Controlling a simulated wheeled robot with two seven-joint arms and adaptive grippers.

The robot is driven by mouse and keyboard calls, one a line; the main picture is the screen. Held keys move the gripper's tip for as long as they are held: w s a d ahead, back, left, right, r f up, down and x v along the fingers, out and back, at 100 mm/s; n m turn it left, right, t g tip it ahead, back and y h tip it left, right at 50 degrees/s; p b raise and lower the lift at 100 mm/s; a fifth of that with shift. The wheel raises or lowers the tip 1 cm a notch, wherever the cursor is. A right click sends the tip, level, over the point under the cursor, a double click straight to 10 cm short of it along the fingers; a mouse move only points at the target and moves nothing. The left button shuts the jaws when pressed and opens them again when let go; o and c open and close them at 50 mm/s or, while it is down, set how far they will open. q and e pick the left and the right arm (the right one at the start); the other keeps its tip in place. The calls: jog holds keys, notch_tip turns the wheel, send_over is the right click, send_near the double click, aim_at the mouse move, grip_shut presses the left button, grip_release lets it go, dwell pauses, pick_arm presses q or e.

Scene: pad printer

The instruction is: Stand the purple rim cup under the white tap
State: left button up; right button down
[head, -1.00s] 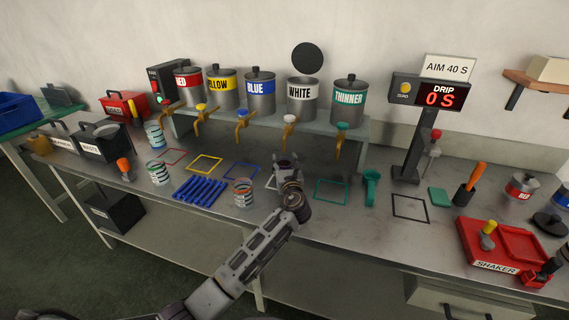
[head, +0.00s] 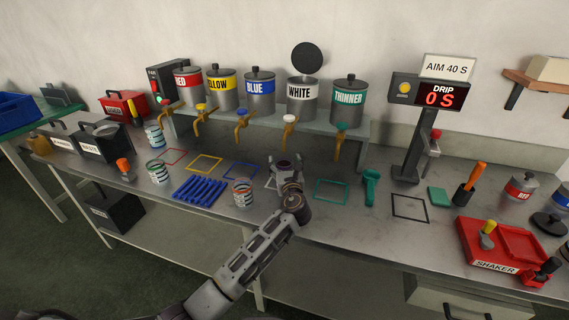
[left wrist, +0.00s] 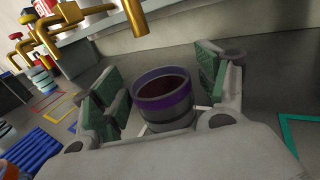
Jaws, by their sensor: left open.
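The purple rim cup (left wrist: 163,97) stands upright between the two green-padded fingers of my left gripper (left wrist: 155,92) in the left wrist view. The fingers are open, with a gap on both sides of the cup. The inside of the cup looks dark red-brown. In the head view the cup (head: 283,164) is partly hidden by my left gripper (head: 289,174). It is on the bench in the white outlined square (head: 269,183), below and slightly in front of the white tap (head: 289,131). A brass spout (left wrist: 133,15) hangs above the cup in the wrist view. My right gripper is out of view.
Red, yellow, blue and thinner taps (head: 339,141) line the same shelf. A striped cup (head: 242,192) and a blue rack (head: 200,190) lie left of my arm. The drip display (head: 433,95) reads 0 S.

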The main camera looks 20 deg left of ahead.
pick_arm(q)
jog(key=p+v, duration=0.1)
jog(key=v, duration=0.8)
jog(key=shift+s+d+r, duration=0.1)
jog(key=shift+s, duration=0.15)
jog(key=shift+s+d, duration=0.25)
jog(key=shift+s, duration=0.35)
jog(key=shift+s+d, duration=0.1)
jog(key=shift+s, duration=0.1)
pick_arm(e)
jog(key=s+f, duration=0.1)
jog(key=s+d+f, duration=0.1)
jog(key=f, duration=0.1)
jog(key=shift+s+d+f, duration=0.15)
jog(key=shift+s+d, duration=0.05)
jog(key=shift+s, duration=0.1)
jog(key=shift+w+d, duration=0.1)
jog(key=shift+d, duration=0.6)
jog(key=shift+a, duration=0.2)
